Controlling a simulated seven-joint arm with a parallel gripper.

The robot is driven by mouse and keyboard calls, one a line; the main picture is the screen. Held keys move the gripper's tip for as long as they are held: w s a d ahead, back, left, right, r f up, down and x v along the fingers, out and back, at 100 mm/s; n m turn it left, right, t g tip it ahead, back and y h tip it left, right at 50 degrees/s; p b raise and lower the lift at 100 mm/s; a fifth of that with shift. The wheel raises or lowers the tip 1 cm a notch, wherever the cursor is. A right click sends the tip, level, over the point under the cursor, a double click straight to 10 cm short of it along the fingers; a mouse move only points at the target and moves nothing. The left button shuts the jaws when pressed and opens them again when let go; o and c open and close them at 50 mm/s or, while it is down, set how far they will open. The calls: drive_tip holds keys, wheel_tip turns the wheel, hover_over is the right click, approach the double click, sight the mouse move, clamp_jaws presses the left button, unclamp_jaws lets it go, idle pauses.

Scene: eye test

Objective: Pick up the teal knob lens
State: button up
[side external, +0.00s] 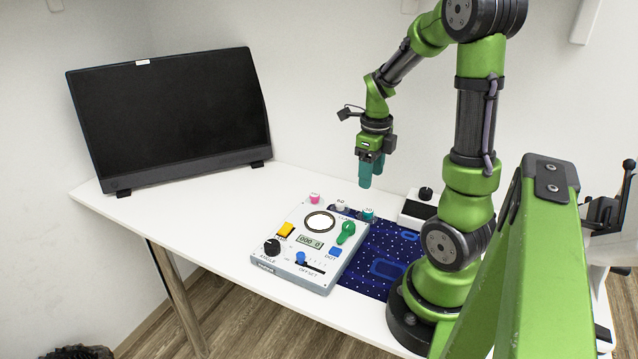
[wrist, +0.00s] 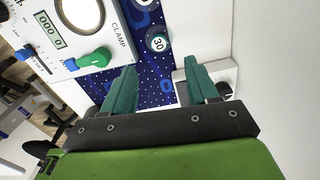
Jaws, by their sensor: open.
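The teal knob lens (side external: 367,215) stands on the dark blue mat at the back right corner of the grey-white device.
A white lens (side external: 340,205) and a pink lens (side external: 314,198) stand left of the teal one. The device (side external: 288,272) has a green clamp lever (side external: 346,233) close by. A white box with a black knob (side external: 425,195) stands to the right. A monitor (side external: 170,115) stands at the back left.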

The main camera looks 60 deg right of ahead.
sight(368, 210)
wheel_tip(368, 210, down, 10)
drive_tip(key=shift+s+a+r, duration=0.1)
drive_tip(key=shift+a, duration=0.05)
clamp_jaws()
idle(0.6)
